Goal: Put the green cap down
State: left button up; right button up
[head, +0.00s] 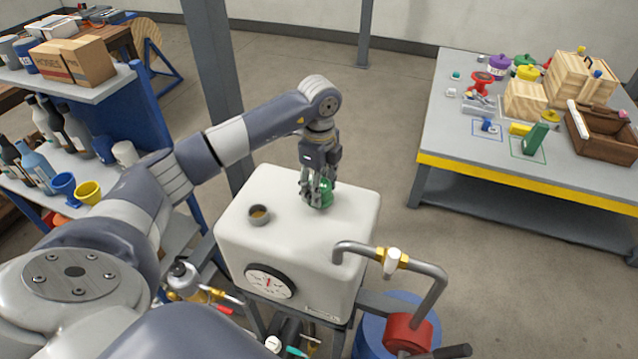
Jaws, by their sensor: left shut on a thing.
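My left gripper (317,200) is shut on the green cap (326,192). It points down at the top of the white tank (355,198), near the middle of that top. I cannot tell whether the cap touches the tank or hangs just above it. The gripper's fingers hide part of the cap. My right gripper is not in view.
A bent grey pipe (435,285) with a white-handled brass valve (392,260) rises at the tank's right front. A dial gauge (268,282) is on its front. A blue shelf with bottles (75,130) stands left. A cluttered table (440,125) stands right. The tank top's right part is clear.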

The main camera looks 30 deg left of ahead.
pick_arm(q)
jog(key=o, duration=1.2)
jog(key=shift+f, duration=0.1)
jog(key=shift+c, duration=0.2)
jog(key=shift+r, duration=0.55)
notch_tip(320, 180, up, 10)
jog(key=shift+f+b, duration=0.1)
jog(key=shift+b, duration=1.15)
jog(key=shift+r, duration=0.75)
jog(key=shift+s+f, duration=0.1)
